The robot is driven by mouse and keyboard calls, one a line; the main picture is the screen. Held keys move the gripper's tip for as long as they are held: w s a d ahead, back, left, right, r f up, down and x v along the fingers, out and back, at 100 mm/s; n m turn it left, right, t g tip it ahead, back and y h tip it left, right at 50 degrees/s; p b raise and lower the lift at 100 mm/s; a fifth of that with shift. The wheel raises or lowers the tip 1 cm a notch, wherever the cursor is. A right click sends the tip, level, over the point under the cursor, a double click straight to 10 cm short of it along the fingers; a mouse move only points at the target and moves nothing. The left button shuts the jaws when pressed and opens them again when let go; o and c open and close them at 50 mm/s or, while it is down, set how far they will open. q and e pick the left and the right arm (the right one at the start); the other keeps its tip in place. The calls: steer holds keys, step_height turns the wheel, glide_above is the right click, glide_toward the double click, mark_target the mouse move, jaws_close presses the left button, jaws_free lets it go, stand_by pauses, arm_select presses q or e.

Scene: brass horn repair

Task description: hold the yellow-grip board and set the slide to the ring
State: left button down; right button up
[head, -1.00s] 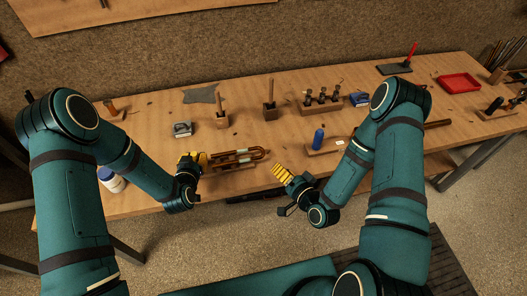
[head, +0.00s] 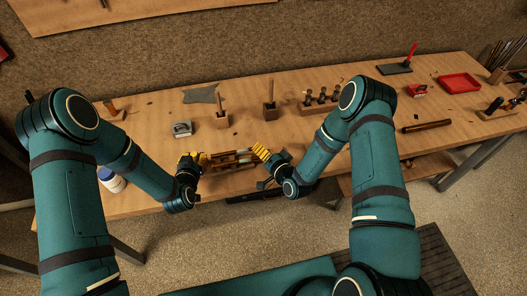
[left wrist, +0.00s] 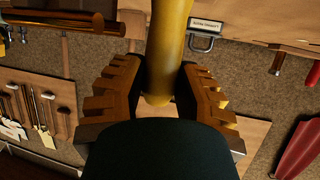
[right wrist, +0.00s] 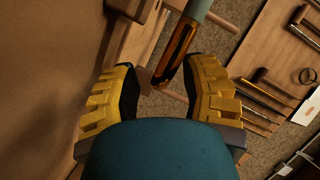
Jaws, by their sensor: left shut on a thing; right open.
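The board (head: 238,167) lies near the front edge of the bench, with brass slide tubing on it, partly hidden by my right gripper. My left gripper (head: 200,160) is at the board's left end, shut on the yellow grip (left wrist: 168,45), which stands between its fingers in the left wrist view. My right gripper (head: 260,153) is open at the board's right end. In the right wrist view a brass tube of the slide (right wrist: 176,52) with a pale sleeve reaches between the spread yellow fingers (right wrist: 163,88). I cannot make out the ring.
Behind the board stand a small grey metal box (head: 182,129) and wooden blocks with upright tools (head: 270,112). A white jar (head: 112,179) is at the left front. A red tray (head: 459,83) is far right.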

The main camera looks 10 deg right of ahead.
mark_target(259, 158)
jaws_close()
steer(key=shift+a, duration=1.55)
jaws_free()
steer(key=shift+s+d, duration=0.1)
steer(key=v, duration=1.2)
